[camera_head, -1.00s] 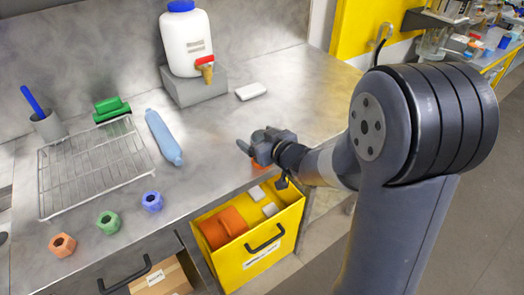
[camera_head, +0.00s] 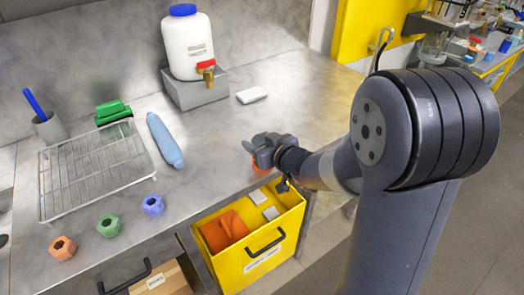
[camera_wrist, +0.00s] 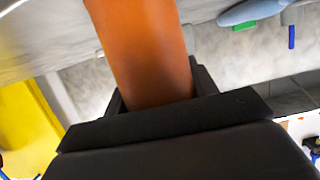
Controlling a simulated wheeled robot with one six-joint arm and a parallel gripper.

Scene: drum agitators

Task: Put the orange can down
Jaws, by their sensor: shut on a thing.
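The orange can (camera_wrist: 143,50) fills the upper middle of the wrist view, between the dark jaws of my gripper (camera_wrist: 155,98). My gripper is shut on it. In the head view my gripper (camera_head: 259,152) is over the right part of the grey counter (camera_head: 215,125), near its front edge. Only a small bit of the orange can (camera_head: 259,169) shows below the gripper there; the rest is hidden by it. I cannot tell whether the can's base touches the counter.
An open yellow drawer (camera_head: 283,244) with orange and white items is below the counter edge. A white jug (camera_head: 189,45) stands on a grey block behind, near a white block (camera_head: 251,94). A blue bottle (camera_head: 164,139), wire rack (camera_head: 95,165) and several hex pieces are left.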

